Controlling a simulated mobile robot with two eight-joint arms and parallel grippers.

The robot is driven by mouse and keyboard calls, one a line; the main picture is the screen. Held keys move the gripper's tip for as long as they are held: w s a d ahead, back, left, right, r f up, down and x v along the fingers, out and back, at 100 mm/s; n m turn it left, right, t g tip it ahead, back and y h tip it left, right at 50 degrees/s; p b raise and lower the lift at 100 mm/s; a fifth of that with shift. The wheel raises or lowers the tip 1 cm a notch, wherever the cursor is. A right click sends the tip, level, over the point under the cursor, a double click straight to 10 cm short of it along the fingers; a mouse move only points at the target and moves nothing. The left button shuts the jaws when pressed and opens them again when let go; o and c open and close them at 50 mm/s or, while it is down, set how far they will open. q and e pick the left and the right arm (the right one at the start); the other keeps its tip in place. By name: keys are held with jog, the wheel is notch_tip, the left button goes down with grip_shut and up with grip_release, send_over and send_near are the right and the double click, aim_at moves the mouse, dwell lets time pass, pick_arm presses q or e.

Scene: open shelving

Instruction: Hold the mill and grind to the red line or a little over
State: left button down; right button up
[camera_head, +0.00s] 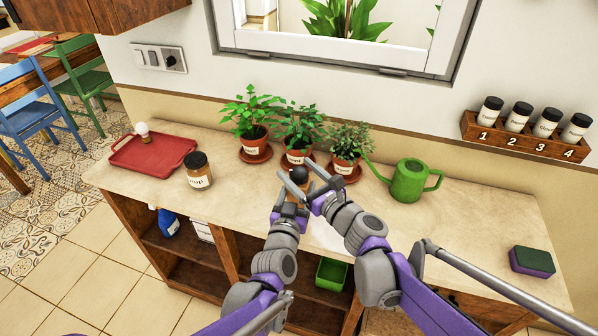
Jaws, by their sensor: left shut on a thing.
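The mill (299,174) is in the middle of the head view, over the counter in front of the potted plants. Its dark round top shows; most of its body is hidden by my grippers. My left gripper (289,188) is shut on the mill. My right gripper (318,184) is right beside the mill's top, on its right; whether it touches the mill or how far it is open is hard to see. I cannot make out a red line.
Three potted plants (297,158) stand behind the mill. A green watering can (410,181) is to the right, and a labelled jar (198,170) and red tray (150,157) to the left. A sponge (532,261) lies at far right. A numbered spice rack (520,139) hangs on the wall.

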grip_shut()
jog(key=shift+r+m+h, duration=0.1)
jog(key=shift+m+h, duration=0.2)
jog(key=shift+h, duration=0.1)
jog(key=shift+m+t+h, duration=0.5)
jog(key=shift+t+h, duration=0.1)
jog(key=shift+h, duration=0.1)
jog(key=shift+o, duration=0.2)
grip_release()
jog(key=shift+s, duration=0.1)
jog(key=v, duration=1.2)
